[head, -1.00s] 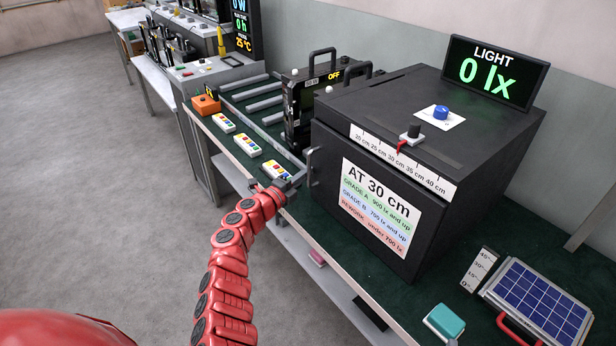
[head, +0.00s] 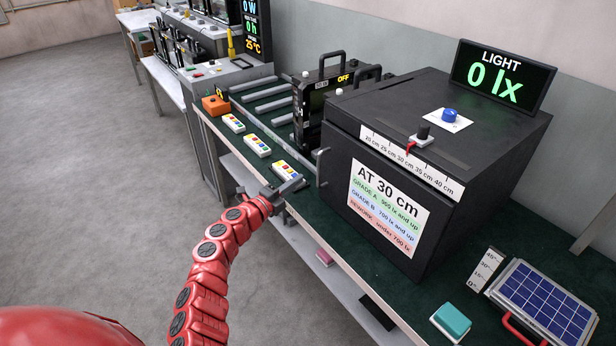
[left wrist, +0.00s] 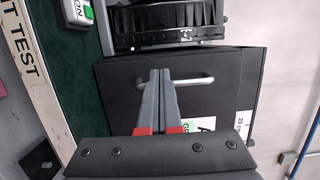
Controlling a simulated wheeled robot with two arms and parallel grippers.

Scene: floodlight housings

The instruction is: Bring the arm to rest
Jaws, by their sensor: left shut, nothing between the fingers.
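My left arm is red and segmented and comes in from the lower left in the head view. Its gripper (head: 288,190) is in front of the table's front edge, left of the black light box (head: 398,195). In the left wrist view the two grey fingers (left wrist: 160,75) lie together, shut and empty. They point toward the box's front with its metal door handle (left wrist: 202,80). The handle (head: 322,168) also shows in the head view, to the right of the gripper and apart from it. The box door is closed. My right gripper is not in view.
The green-topped table (head: 380,292) carries several white button remotes (head: 257,146), an orange box (head: 215,105), rollers, a black floodlight housing (head: 312,105), a teal-topped block (head: 451,321) and a solar panel (head: 546,300). The display (head: 497,77) reads 0 lx. Open floor lies left.

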